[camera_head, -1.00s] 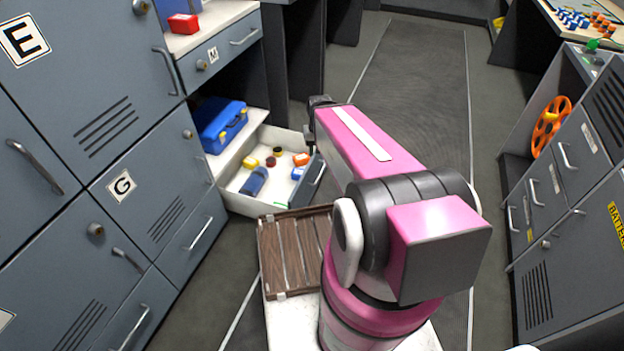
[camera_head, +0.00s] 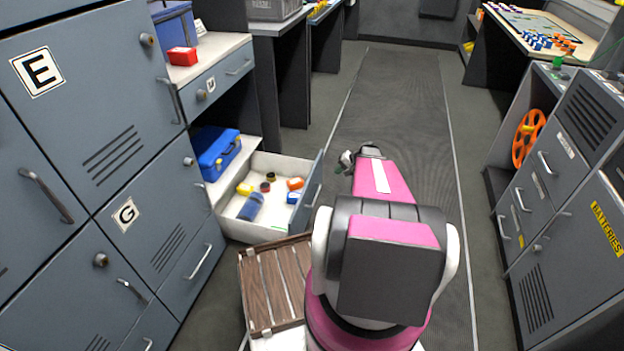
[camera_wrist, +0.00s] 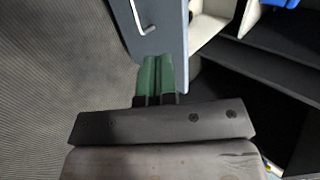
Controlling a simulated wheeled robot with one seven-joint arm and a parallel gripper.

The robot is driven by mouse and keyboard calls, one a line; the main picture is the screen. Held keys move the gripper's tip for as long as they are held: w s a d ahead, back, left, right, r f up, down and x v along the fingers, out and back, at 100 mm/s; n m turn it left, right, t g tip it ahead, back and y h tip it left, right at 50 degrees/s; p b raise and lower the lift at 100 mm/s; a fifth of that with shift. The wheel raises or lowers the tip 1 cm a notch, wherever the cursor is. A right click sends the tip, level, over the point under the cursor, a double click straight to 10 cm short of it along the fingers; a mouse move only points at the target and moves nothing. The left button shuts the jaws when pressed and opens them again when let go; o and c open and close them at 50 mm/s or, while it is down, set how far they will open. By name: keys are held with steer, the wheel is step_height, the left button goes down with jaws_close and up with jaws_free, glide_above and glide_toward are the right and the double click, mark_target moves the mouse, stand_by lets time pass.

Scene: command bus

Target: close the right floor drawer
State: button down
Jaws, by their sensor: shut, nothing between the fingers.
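The open floor drawer (camera_head: 238,229) juts out from the left-hand cabinets in the head view. It is white inside and holds several small coloured items; its blue-grey front (camera_head: 311,192) faces the aisle. My gripper (camera_head: 345,160) is just right of the front's far end. In the wrist view, the green fingers (camera_wrist: 157,62) are together and empty, in line with the end of the drawer front (camera_wrist: 168,40). The front's handle (camera_wrist: 142,18) shows there. I cannot tell whether the fingertips touch the front.
A blue toolbox (camera_head: 216,150) sits on a low shelf behind the drawer. A wooden slatted crate (camera_head: 272,285) is close to the drawer's near side. Grey cabinets (camera_head: 575,150) with an orange reel (camera_head: 528,138) line the right. The matted aisle (camera_head: 400,100) ahead is clear.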

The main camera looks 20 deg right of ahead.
steer(key=d, duration=0.1)
glide_toward(312, 178)
steer(key=x, duration=0.4)
steer(key=f+x, duration=0.1)
steer(key=x, duration=0.1)
steer(key=shift+s+d+r, duration=0.1)
steer(key=shift+s+d, duration=0.25)
steer(key=shift+w+a, duration=0.4)
steer(key=shift+a, duration=0.15)
